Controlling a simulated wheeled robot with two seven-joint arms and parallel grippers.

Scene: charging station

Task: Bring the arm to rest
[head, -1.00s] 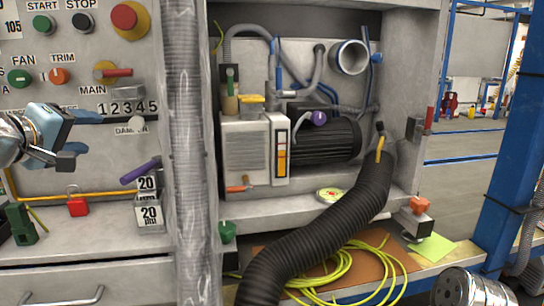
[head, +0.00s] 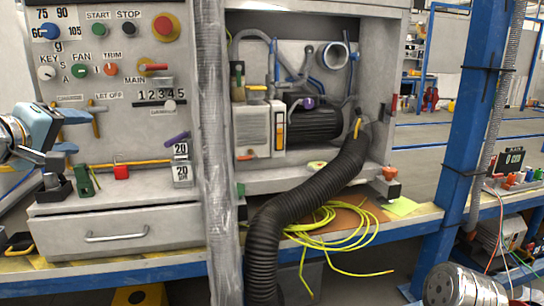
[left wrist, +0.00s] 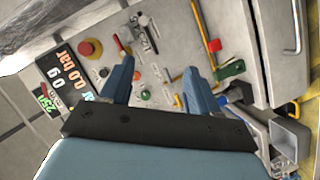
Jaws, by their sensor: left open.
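My left gripper (head: 82,128) is at the left edge of the head view, in front of the control panel (head: 125,83). In the left wrist view its two blue fingers (left wrist: 157,70) stand apart with nothing between them. The panel's knobs and levers lie beyond the fingers; I see no clear contact.
A thick black hose (head: 290,205) curves down past yellow cable (head: 335,230). A blue post (head: 465,110) stands at right. Open floor shows behind.

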